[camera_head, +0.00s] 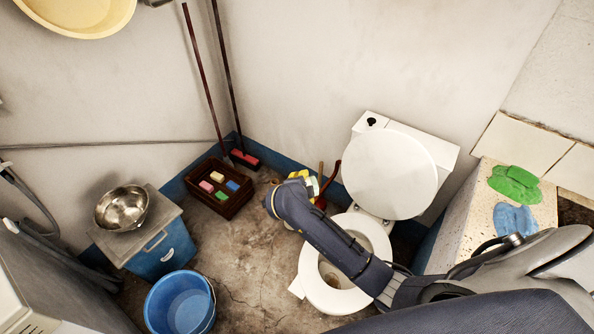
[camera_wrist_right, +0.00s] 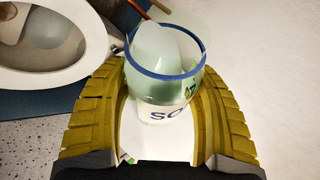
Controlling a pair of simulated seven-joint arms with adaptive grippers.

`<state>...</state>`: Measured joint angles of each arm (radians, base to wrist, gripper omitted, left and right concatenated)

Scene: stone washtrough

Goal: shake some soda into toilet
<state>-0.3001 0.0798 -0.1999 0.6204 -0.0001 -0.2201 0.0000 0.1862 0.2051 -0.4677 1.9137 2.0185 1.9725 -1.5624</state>
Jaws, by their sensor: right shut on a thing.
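The white toilet (camera_head: 312,262) stands right of centre with its lid (camera_head: 389,175) raised and its seat ring around an open bowl. My right arm reaches across the bowl, hiding part of it. My right gripper (camera_head: 303,178) is beyond the bowl's left side, small and partly hidden by the wrist. In the right wrist view its yellow fingers (camera_wrist_right: 160,115) are shut around the soda container (camera_wrist_right: 165,85), which has a blue rim, a pale green translucent upper part and a label starting "SO". The toilet bowl's rim (camera_wrist_right: 85,72) shows at upper left there, beside the container. My left gripper is out of view.
A brown crate with sponges (camera_head: 238,207), a blue bucket (camera_head: 180,303) and a blue box (camera_head: 165,255) bearing a metal bowl (camera_head: 122,208) stand left. Green (camera_head: 514,184) and blue cloths (camera_head: 516,219) lie on the right ledge. Brooms lean at the back wall.

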